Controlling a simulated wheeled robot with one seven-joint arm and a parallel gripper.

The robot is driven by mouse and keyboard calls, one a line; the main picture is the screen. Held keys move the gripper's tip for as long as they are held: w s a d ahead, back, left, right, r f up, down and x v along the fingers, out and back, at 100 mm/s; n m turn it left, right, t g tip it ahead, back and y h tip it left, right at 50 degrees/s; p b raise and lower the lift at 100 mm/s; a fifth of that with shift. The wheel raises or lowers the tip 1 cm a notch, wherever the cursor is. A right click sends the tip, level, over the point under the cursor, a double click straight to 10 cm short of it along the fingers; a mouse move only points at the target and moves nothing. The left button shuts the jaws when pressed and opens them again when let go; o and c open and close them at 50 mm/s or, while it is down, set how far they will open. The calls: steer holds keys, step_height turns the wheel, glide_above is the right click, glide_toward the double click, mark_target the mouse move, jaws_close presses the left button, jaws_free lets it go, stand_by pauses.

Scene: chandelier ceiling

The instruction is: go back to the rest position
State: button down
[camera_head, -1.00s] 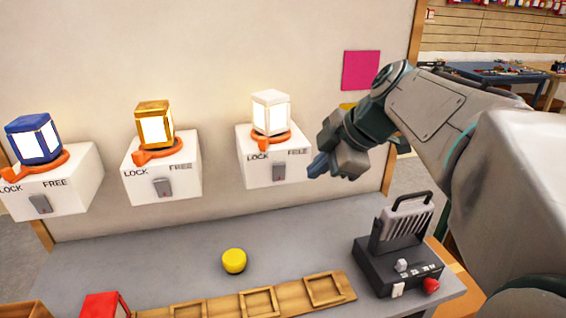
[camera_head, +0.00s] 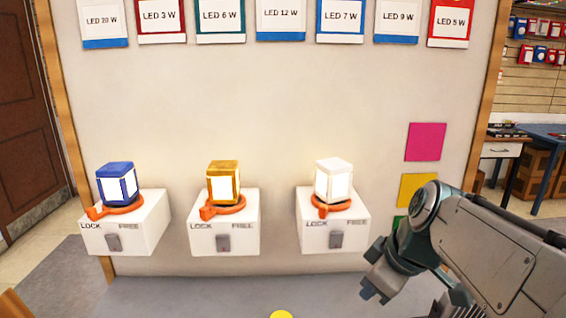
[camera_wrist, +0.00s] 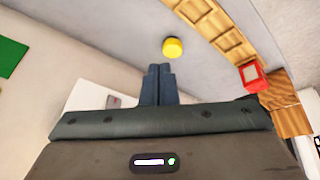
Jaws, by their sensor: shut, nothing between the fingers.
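My gripper (camera_head: 374,290) is at the lower right in the head view, in front of the wall panel and right of the white lamp's box. In the wrist view its two blue fingers (camera_wrist: 157,84) are together with nothing between them. Three lit lamps sit on white boxes: a blue lamp (camera_head: 117,184), a gold lamp (camera_head: 223,183) and a white lamp (camera_head: 333,181). Each has an orange ring with a lever and a grey switch below, with LOCK and FREE labels. The gripper appears apart from all of them.
A grey table (camera_head: 200,297) lies below the boxes. A yellow knob (camera_wrist: 173,47), a wooden tray (camera_wrist: 219,27) and a red box (camera_wrist: 252,76) show in the wrist view. LED cards (camera_head: 281,19) line the panel's top. Pink (camera_head: 426,142) and yellow (camera_head: 417,190) squares are at right.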

steer(key=s+f+m+g+h+p, duration=0.1)
steer(key=s+f+m+h+p, duration=0.1)
steer(key=s+f+m, duration=0.3)
steer(key=shift+s+a+f+m+h+p, duration=0.35)
steer(key=shift+s+m+p, duration=0.65)
steer(key=shift+m, duration=1.3)
steer(key=shift+s+r+b, duration=0.1)
steer(key=shift+s+b, duration=0.15)
steer(key=shift+b, duration=0.05)
